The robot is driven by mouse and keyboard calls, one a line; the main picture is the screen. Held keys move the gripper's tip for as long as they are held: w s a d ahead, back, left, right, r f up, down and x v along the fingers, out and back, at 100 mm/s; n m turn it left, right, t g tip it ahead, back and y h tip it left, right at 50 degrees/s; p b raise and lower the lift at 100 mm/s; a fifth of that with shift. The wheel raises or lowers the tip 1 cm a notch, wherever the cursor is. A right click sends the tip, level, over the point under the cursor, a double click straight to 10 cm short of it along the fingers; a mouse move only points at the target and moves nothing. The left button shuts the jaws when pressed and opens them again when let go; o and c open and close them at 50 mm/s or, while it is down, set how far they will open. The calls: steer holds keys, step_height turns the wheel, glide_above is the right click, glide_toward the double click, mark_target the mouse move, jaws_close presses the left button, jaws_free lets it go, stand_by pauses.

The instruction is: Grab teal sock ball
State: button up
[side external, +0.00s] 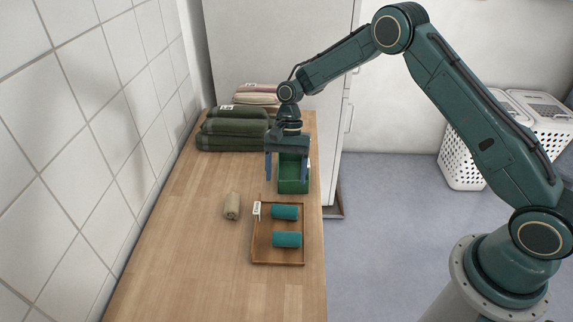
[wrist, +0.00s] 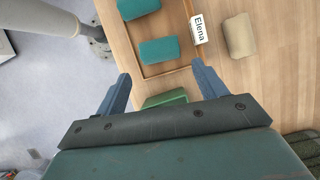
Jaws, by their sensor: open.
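Two teal rolled bundles lie in a shallow wooden tray (side external: 278,263); the nearer one (side external: 287,240) and the farther one (side external: 285,212) lie side by side, apart. They also show in the wrist view, as a teal roll (wrist: 160,50) and another at the top edge (wrist: 139,8). My gripper (side external: 284,178) is open and empty, pointing down over the green bin (side external: 293,186) behind the tray. In the wrist view its blue fingers (wrist: 160,83) are spread wide, with part of the green bin between them. Whether the fingertips touch the bin cannot be told.
A beige roll (side external: 232,206) lies left of the tray. A label (wrist: 198,30) on the tray reads "Elena". Folded dark green towels (side external: 230,128) and a striped stack (side external: 256,94) stand at the back. The counter's front (side external: 210,290) is clear. A tiled wall borders the left.

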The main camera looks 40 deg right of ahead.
mark_target(284, 207)
steer(key=shift+x, duration=2.6)
steer(key=shift+x, duration=2.6)
steer(key=shift+s, duration=0.2)
steer(key=c, duration=0.6)
steer(key=shift+r, duration=0.2)
steer(key=shift+c, duration=0.2)
step_height(284, 207, up, 20)
steer(key=shift+f, duration=0.15)
